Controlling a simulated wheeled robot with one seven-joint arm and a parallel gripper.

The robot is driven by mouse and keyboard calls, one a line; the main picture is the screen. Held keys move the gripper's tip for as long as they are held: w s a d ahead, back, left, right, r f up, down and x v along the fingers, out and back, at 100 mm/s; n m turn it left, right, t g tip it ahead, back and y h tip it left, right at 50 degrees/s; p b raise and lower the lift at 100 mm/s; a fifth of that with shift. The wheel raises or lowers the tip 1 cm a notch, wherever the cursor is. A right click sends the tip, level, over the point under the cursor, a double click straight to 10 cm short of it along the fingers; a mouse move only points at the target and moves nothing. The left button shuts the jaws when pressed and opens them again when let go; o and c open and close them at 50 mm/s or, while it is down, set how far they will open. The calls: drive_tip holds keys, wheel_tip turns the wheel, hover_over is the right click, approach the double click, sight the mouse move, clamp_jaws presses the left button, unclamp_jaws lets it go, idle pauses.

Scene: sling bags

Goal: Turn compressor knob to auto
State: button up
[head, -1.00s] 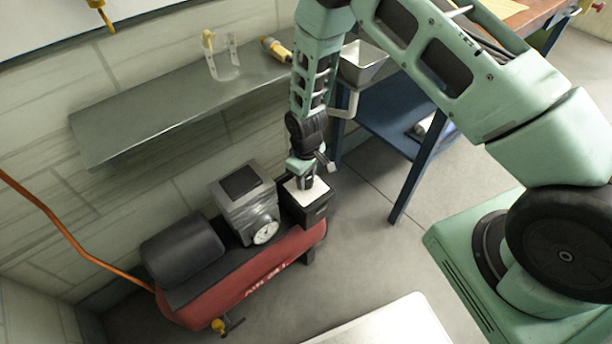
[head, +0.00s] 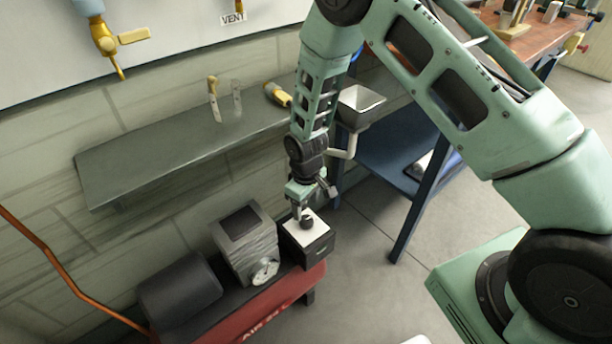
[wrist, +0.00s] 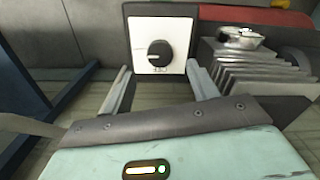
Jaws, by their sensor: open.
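The red compressor (head: 278,310) stands on the floor by the wall. Its black switch box (head: 318,244) has a white top plate bearing a round black knob (head: 307,222). In the wrist view the knob (wrist: 159,54) sits on the white plate (wrist: 178,30), with small marks at its left and below; I cannot read them surely. A pale pointer line on the knob faces roughly left. My gripper (head: 298,212) is above the plate, close to the knob. In the wrist view my gripper (wrist: 158,80) is open, its two fingers apart on either side below the knob, holding nothing.
A finned motor block with a gauge (head: 264,271) stands beside the switch box. A black cylinder (head: 180,290) lies farther left. A metal shelf (head: 160,160) juts from the wall above. A blue table leg (head: 412,220) stands to the right, with open floor in front of it.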

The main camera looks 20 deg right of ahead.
sight(306, 220)
wheel_tip(306, 220, up, 12)
drive_tip(key=p, duration=0.1)
drive_tip(key=shift+f, duration=0.15)
idle(0.4)
